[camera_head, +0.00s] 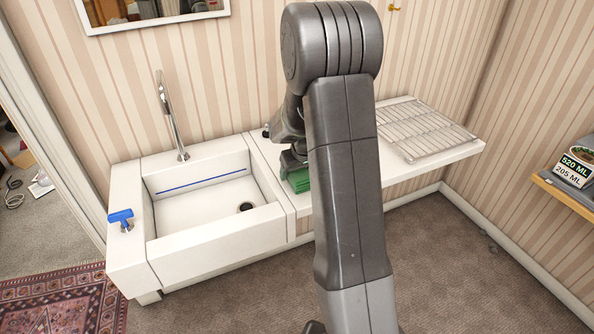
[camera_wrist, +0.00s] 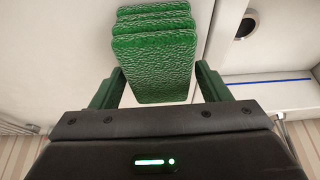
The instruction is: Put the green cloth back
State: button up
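The green cloth (camera_wrist: 153,62) is a folded, layered stack with a pebbled surface. In the wrist view it lies between the two fingers of my gripper (camera_wrist: 159,66), and its sides come very close to both fingertips. I cannot tell whether the fingers press on it. In the head view the cloth (camera_head: 299,181) shows low at the counter, just right of the sink, directly under my gripper. My arm hides its right part. I cannot tell whether it rests on the counter or is slightly above it.
The white sink (camera_head: 205,205) with a tall tap (camera_head: 172,115) and a blue-handled fixture (camera_head: 121,217) is left of the cloth. A wire rack (camera_head: 422,130) lies on the counter's right end. A wooden shelf (camera_head: 565,188) with labelled goods is far right. The carpeted floor in front is clear.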

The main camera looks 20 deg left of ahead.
jog(key=shift+o, duration=0.3)
jog(key=shift+r, duration=0.1)
jog(key=shift+r+p, duration=0.2)
jog(key=shift+p, duration=0.1)
jog(key=v, duration=1.1)
jog(key=shift+d+r+b, duration=0.15)
jog(key=shift+r+b, duration=0.15)
jog(key=shift+b, duration=0.15)
jog(key=shift+s+f, duration=0.1)
jog(key=x, duration=1.2)
jog(key=shift+f, duration=0.3)
notch_tip(320, 180, up, 2)
jog(key=shift+r, duration=0.5)
